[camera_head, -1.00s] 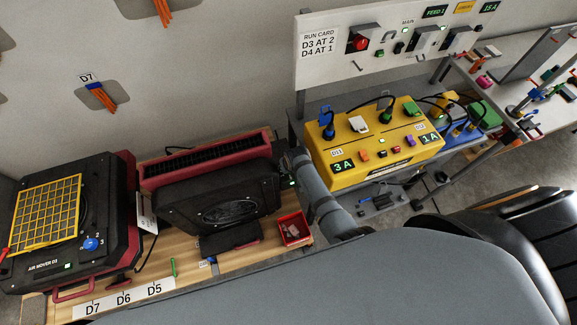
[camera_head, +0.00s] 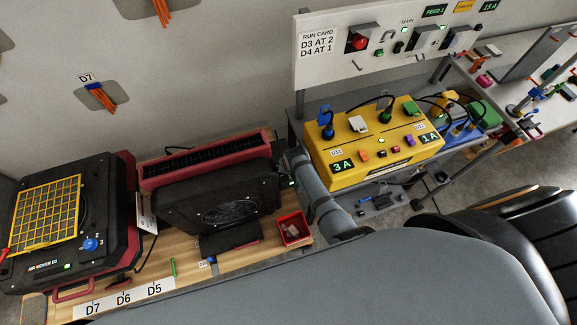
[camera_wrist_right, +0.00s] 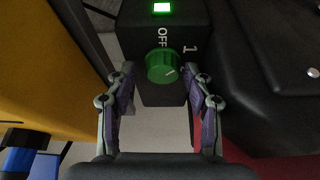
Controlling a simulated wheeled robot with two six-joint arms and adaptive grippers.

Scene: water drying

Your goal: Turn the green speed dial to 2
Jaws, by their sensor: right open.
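The green speed dial (camera_wrist_right: 163,66) shows in the right wrist view on a black panel (camera_wrist_right: 190,18) with the marks OFF and 1 visible. Its white pointer line is toward the lower right, and any mark there is hidden by a finger. My right gripper (camera_wrist_right: 162,95) is open, with one finger on each side of the dial and a gap to it on both sides. In the head view my own arm hides the dial and the right gripper. My left gripper is in neither current view.
A yellow power box (camera_head: 370,149) reading 3 A and 1 A stands beside my arm. A black and red air mover (camera_head: 215,200) lies left of it, and another (camera_head: 75,215) with a blue dial (camera_head: 90,244) farther left. A run card (camera_head: 318,42) reads D3 AT 2, D4 AT 1.

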